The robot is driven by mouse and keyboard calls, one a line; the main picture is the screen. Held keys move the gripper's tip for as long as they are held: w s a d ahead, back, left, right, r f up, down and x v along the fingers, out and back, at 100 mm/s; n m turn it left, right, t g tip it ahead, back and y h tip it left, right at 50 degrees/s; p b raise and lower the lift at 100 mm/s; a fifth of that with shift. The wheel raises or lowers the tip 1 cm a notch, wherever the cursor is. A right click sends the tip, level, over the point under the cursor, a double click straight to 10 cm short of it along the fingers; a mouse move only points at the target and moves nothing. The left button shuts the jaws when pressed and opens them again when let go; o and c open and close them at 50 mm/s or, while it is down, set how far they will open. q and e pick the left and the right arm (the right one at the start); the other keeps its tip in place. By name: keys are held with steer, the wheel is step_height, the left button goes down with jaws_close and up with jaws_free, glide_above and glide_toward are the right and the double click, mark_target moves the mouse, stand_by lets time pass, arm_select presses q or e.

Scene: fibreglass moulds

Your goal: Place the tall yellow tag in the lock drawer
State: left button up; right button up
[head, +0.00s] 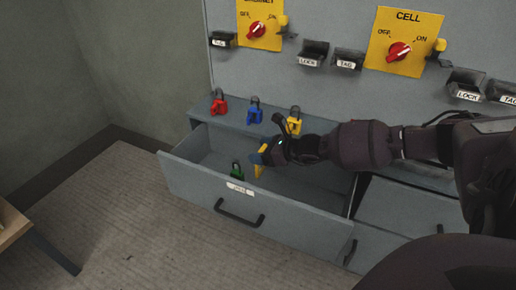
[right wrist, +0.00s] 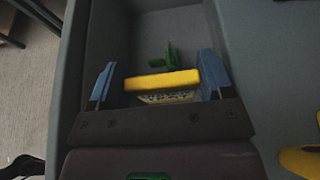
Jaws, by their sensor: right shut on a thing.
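The yellow tag (head: 260,170) is between the fingers of my right gripper (head: 258,157), which is shut on it. In the right wrist view the tag (right wrist: 162,80) spans the space between the blue fingertips of the gripper (right wrist: 158,82), with a printed face below its yellow edge. The gripper is over the open drawer (head: 205,188), which has a small white label on its front, too small to read surely. A green padlock (head: 237,170) lies inside the drawer; it also shows in the right wrist view (right wrist: 171,57). My left gripper is not in view.
Red (head: 219,106), blue (head: 254,114) and yellow (head: 294,122) padlocks stand on the cabinet ledge behind the drawer. Small black LOCK and TAG holders (head: 312,55) and yellow switch plates (head: 402,42) are on the panel above. A wooden table (head: 12,226) stands at the left edge.

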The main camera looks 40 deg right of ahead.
mark_target(263, 170)
step_height(263, 170, down, 2)
steer(key=shift+f, duration=0.6)
step_height(263, 170, down, 4)
steer(key=shift+b, duration=0.85)
steer(key=shift+f, duration=0.2)
steer(key=shift+r, duration=0.15)
steer(key=shift+f, duration=0.25)
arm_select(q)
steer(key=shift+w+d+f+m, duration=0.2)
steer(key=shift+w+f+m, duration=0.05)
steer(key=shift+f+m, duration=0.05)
arm_select(e)
steer(key=shift+f, duration=0.25)
arm_select(q)
steer(key=shift+b, duration=0.35)
arm_select(e)
steer(key=shift+f, duration=0.15)
